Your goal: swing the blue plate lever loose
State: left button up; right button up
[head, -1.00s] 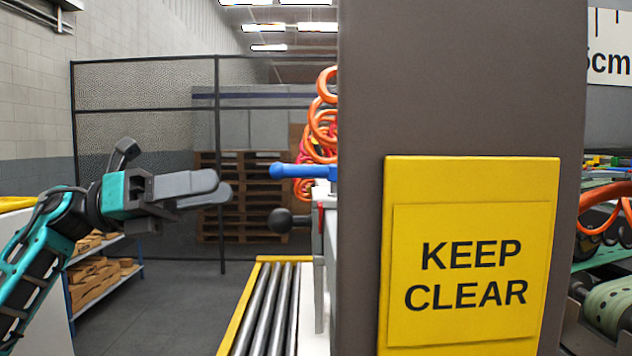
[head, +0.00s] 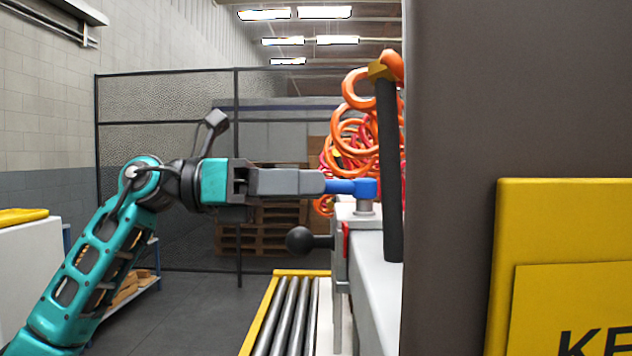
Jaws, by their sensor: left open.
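The blue plate lever (head: 354,187) lies level on a grey post at the top of the white machine body (head: 378,285), with its handle pointing left. My left gripper (head: 316,182) is open at the lever's left end. Its grey fingers overlap the handle in the picture and hide the tip. I cannot tell whether they touch it. My right gripper is not in view.
A black ball-ended handle (head: 300,239) sticks out left below the lever. A grey column (head: 450,200) with a yellow sign (head: 500,270) blocks the right. A roller conveyor (head: 285,315) runs below.

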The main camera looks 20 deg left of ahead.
pick_arm(q)
jog(key=shift+x, duration=0.95)
grip_shut()
